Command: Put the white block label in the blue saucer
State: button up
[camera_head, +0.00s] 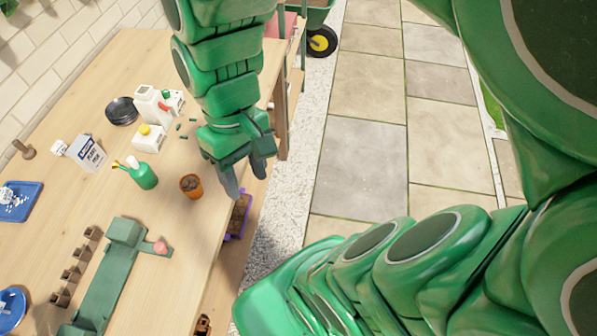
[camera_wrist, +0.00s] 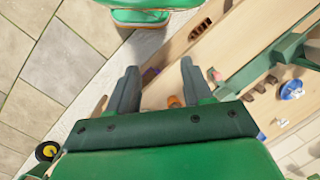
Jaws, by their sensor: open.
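A round blue saucer (camera_head: 10,308) is cut by the left picture edge at the lower left of the bench, with something pale in it. A square blue tray (camera_head: 30,192) with small white pieces lies farther back on the left. I cannot tell which white piece is the white block label. My gripper (camera_head: 245,180) is open and empty above the bench's right edge, right of a terracotta pot and far from both blue things. In the wrist view, my gripper's two fingers (camera_wrist: 158,75) stand apart, and a blue thing with white on it (camera_wrist: 292,89) shows at the right.
A long green fixture (camera_head: 108,283) lies beside several small brown pots (camera_head: 75,272). Paving (camera_head: 362,165) lies right of the bench.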

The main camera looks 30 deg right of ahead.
jog(key=s+d+m, duration=0.1)
jog(key=s+d, duration=0.1)
jog(key=s+d+m+h, duration=0.1)
jog(key=s+d, duration=0.1)
jog(key=shift+d+f+m+t, duration=0.15)
jog(key=shift+d+m+t, duration=0.05)
jog(key=shift+m+t, duration=0.1)
